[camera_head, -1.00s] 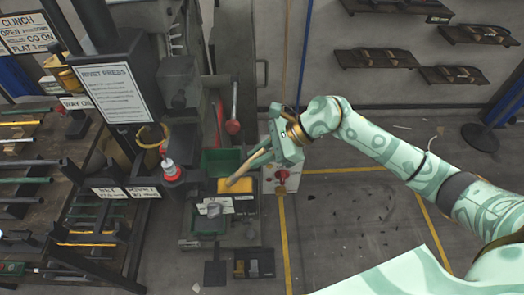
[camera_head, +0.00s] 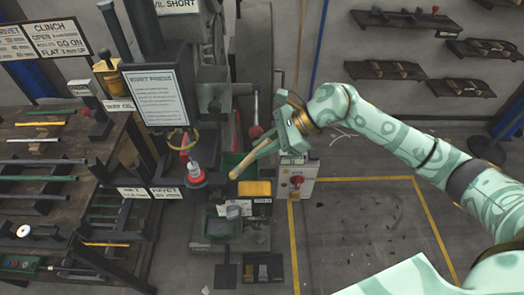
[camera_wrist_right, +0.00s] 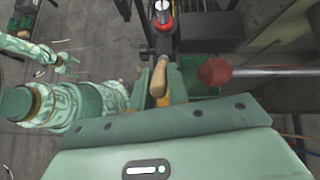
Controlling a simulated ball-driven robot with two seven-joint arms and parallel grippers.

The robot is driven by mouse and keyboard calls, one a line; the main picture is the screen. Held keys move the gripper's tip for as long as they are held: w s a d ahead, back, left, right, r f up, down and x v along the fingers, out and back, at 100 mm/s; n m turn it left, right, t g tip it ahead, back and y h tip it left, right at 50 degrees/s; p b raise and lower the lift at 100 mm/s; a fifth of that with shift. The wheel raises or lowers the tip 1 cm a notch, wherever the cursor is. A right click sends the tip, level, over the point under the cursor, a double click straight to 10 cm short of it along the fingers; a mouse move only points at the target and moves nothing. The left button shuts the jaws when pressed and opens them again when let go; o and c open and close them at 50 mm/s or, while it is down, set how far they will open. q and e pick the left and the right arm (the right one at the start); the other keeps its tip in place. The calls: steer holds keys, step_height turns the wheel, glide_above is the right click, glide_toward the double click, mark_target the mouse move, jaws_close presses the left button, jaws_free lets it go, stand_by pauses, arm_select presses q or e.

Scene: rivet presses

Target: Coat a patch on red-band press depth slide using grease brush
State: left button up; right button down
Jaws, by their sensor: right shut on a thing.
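My right gripper (camera_head: 278,138) is shut on the grease brush (camera_head: 250,163). The brush's pale wooden part slants down and left toward the press, and its rounded wooden end also shows in the right wrist view (camera_wrist_right: 158,78). I cannot make out its bristles. The rivet press (camera_head: 205,95) stands just left of the gripper. A red band (camera_head: 195,173) sits around its lower tool, apart from the brush. I cannot pick out the depth slide for certain.
A red-knobbed lever (camera_head: 255,131) stands close behind the brush, large in the right wrist view (camera_wrist_right: 215,72). A yellow block (camera_head: 258,188) and a red-buttoned box (camera_head: 297,181) lie below. A rack of rods (camera_head: 45,160) stands left.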

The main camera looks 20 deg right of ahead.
steer(key=shift+r+p, duration=0.4)
steer(key=shift+r, duration=0.75)
steer(key=shift+s+f, duration=0.1)
